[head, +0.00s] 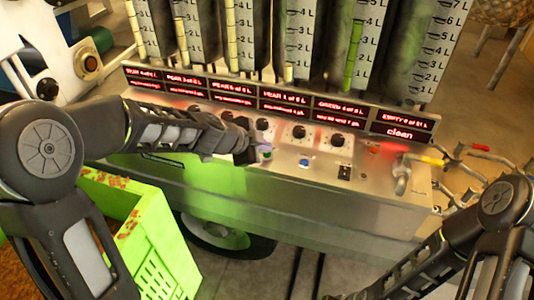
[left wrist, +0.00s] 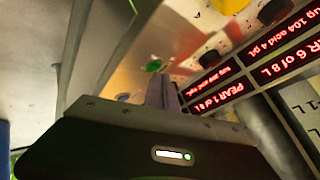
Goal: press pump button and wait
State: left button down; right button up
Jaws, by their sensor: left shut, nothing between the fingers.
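The metal control panel (head: 330,190) of the press trailer spans the middle of the head view, with black knobs and small buttons along its top. A blue button (head: 304,163) lies right of my left gripper (head: 252,152). That gripper is shut and empty, with its tip low over the panel. In the left wrist view, its closed fingers (left wrist: 162,92) point at the panel near a green button (left wrist: 153,66). I cannot tell whether they touch anything. The panel surface directly under the gripper is hidden.
Red-lit displays (head: 287,104) and tall graduated tanks (head: 355,45) stand behind the panel. A green crate (head: 150,235) stands at lower left, below my left arm.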

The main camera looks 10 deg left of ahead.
aim_at(264, 156)
pick_arm(q)
jog(key=shift+f+b, duration=0.35)
jog(key=shift+b, duration=0.1)
dwell(0.3)
jog(key=shift+r, duration=0.1)
jog(key=shift+r+p, duration=0.65)
jog(key=shift+r, duration=0.05)
notch_tip(264, 156, up, 5)
jog(key=p, duration=0.4)
dwell(0.8)
